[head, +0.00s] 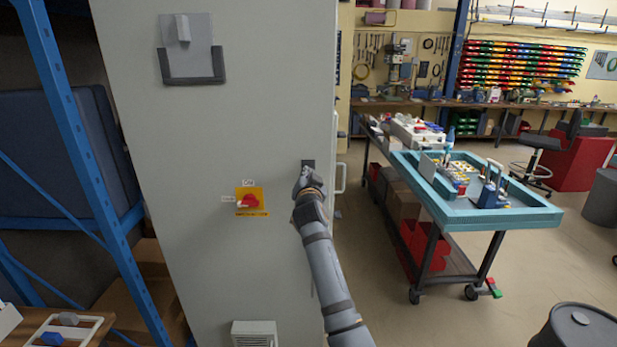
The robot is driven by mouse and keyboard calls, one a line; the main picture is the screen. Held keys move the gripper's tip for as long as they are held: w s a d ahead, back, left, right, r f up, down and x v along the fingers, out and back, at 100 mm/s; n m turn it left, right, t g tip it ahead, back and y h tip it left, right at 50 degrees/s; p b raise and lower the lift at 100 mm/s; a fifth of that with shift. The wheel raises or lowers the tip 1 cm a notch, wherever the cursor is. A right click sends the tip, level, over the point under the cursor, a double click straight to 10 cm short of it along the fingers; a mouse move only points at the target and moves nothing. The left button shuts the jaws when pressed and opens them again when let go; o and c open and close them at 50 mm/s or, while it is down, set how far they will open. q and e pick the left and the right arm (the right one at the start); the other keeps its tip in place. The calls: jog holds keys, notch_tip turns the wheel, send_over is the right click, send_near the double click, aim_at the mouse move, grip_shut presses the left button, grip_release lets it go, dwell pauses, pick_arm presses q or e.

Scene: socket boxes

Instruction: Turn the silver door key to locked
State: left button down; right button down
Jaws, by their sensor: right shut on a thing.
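My right gripper (306,178) is at the right side of the tall grey cabinet door (220,150), in front of a small dark lock plate (308,163). It is shut, and the silver key at the lock is hidden behind its fingers, so the key's angle cannot be seen. The cabinet's door handle (341,178) is just right of the gripper. My left gripper is not in view.
A red rotary switch (249,201) on a yellow plate sits left of the gripper. A grey holder (192,67) is high on the door, a vent (254,333) low. Blue shelving (75,110) stands left, a teal-topped cart (510,218) right.

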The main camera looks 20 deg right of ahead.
aim_at(308, 139)
jog(key=n, duration=0.5)
jog(key=shift+p, duration=0.35)
jog(key=shift+f+n, duration=0.1)
jog(key=shift+n, duration=0.2)
jog(key=c, duration=1.5)
grip_release()
jog(key=shift+o, duration=0.2)
notch_tip(308, 139, up, 10)
jog(key=shift+r, duration=0.1)
